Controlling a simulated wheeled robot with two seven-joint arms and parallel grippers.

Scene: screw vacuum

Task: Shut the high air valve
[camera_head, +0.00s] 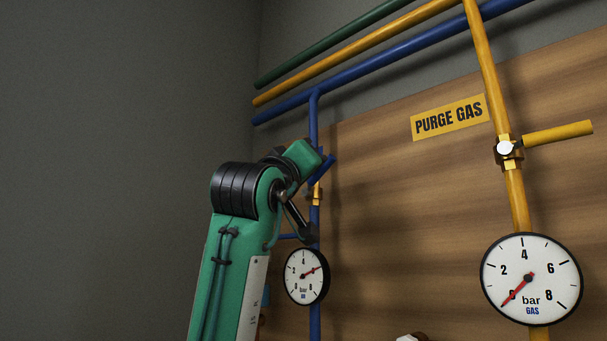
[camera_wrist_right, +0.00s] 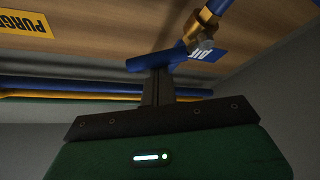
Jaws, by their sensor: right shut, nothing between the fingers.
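The high air valve is brass (camera_head: 315,193) on a vertical blue pipe (camera_head: 314,110), with a blue lever handle (camera_head: 323,170) that slants up and right from it. In the right wrist view the brass body (camera_wrist_right: 204,28) is at top, and the blue handle (camera_wrist_right: 140,64) points left. My right gripper (camera_wrist_right: 160,72) is shut and empty, its fingertips right at the handle; I cannot tell whether they touch. In the head view my green right hand partly covers the handle and hides the fingers. My left gripper is out of view.
A round gauge (camera_head: 305,277) hangs on the blue pipe below the valve, its needle right of 4. To the right is the yellow purge gas pipe with its yellow lever (camera_head: 558,133) sideways and a gauge (camera_head: 530,280) near zero. Green, yellow and blue pipes run overhead.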

